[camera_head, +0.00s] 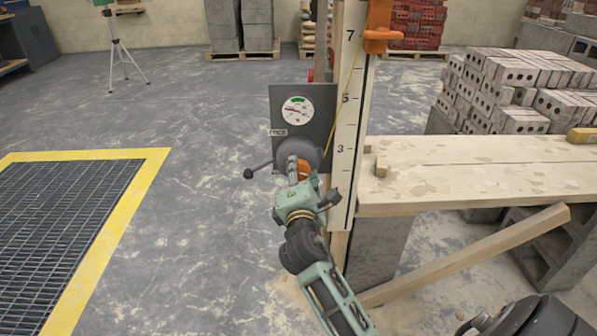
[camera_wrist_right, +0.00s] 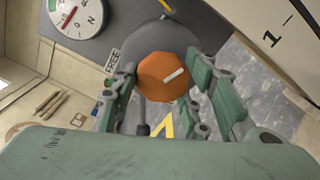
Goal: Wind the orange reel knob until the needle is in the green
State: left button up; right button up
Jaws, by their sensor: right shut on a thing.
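The orange reel knob (camera_wrist_right: 165,76) fills the middle of the right wrist view, with a pale mark on its face. It shows partly in the head view (camera_head: 303,170), on the front of a grey reel below the gauge. My right gripper (camera_wrist_right: 170,92) is shut on the knob, with a green finger on either side. The round white gauge (camera_head: 297,110) sits on a grey panel (camera_head: 322,98). Its green band is at the top, and the red needle lies left of centre, outside the green. The gauge is partly cut off in the wrist view (camera_wrist_right: 75,14). My left gripper is out of view.
A lever with a black ball end (camera_head: 247,173) sticks out left of the reel. A numbered board (camera_head: 347,130) stands close on the right. A plank bench (camera_head: 470,170) is beyond it. A yellow-edged grate (camera_head: 60,205) lies left.

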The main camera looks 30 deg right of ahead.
jog(key=shift+r+m, duration=0.15)
jog(key=shift+m, duration=0.65)
jog(key=o, duration=1.1)
jog(key=shift+o, duration=0.2)
jog(key=v, duration=1.2)
